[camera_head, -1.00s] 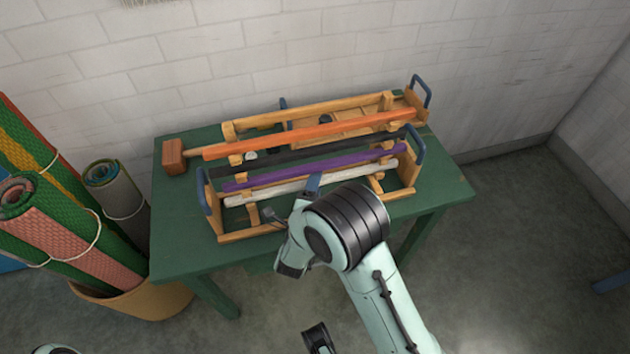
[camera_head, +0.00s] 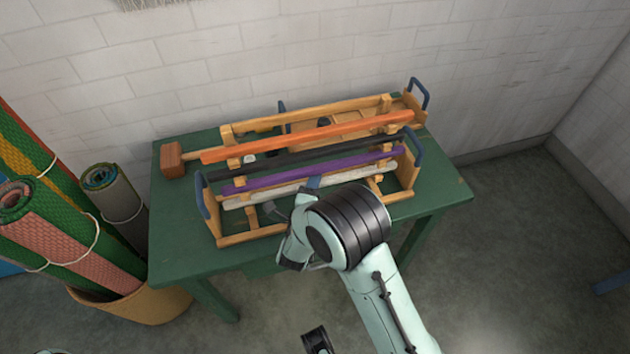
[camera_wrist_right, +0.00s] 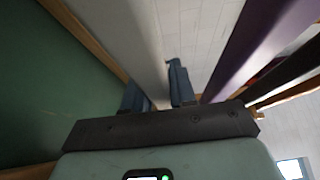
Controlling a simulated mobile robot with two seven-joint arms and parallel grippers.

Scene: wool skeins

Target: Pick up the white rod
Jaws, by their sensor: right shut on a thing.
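The white rod (camera_head: 258,195) lies lengthwise along the front of a wooden rack (camera_head: 236,239) on the green table. My right gripper (camera_head: 313,183) reaches it from the front, near the rod's middle. My wrist hides part of the rack's front. In the right wrist view the rod (camera_wrist_right: 138,38) runs between the two blue-grey fingers (camera_wrist_right: 154,82), which are shut on it. The rod still looks level with the rack. I cannot tell whether it touches its supports.
A purple rod (camera_head: 320,167) lies right behind the white one, then a black rod (camera_head: 300,155) and an orange rod (camera_head: 320,134). Blue handles (camera_head: 414,146) stand at the rack's ends. Rolled mats (camera_head: 60,235) stand left of the table (camera_head: 180,245). A wall is behind.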

